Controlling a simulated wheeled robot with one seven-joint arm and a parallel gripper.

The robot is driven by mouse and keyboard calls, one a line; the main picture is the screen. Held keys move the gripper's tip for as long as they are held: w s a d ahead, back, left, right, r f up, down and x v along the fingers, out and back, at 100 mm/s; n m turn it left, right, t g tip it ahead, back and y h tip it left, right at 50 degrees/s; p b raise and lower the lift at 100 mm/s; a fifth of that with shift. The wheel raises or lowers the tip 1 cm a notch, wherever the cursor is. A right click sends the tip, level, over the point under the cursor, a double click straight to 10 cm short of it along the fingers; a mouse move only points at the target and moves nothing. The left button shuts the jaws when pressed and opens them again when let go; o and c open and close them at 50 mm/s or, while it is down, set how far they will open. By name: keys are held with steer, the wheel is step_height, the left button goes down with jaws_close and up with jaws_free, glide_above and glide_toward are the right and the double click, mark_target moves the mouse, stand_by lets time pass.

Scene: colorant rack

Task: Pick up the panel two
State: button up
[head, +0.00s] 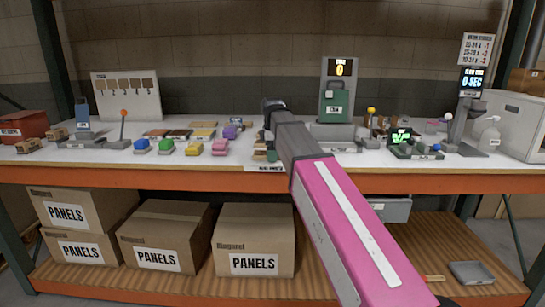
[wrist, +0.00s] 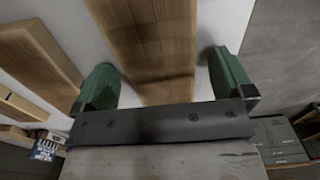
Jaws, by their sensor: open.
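In the wrist view a brown wooden panel (wrist: 150,35) lies on the white surface, between the two green fingers of my gripper (wrist: 160,62). The fingers are apart, with a gap on each side of the panel, and hold nothing. The picture is blurred and no label shows on the panel, so I cannot tell whether it is panel two. Another wooden panel (wrist: 38,50) lies to the left. In the head view my pink arm reaches over the middle of the table, and the fingers are not clearly visible there.
The white tabletop (head: 300,157) holds green, blue, yellow and pink blocks (head: 166,146) left of my arm. A green device (head: 334,103) with a display stands behind it. Several cardboard boxes (head: 254,238) sit on the lower shelf. A white cabinet (head: 515,125) is at the right.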

steer(key=c, duration=1.1)
steer(key=shift+o, duration=0.2)
steer(key=shift+r, duration=0.1)
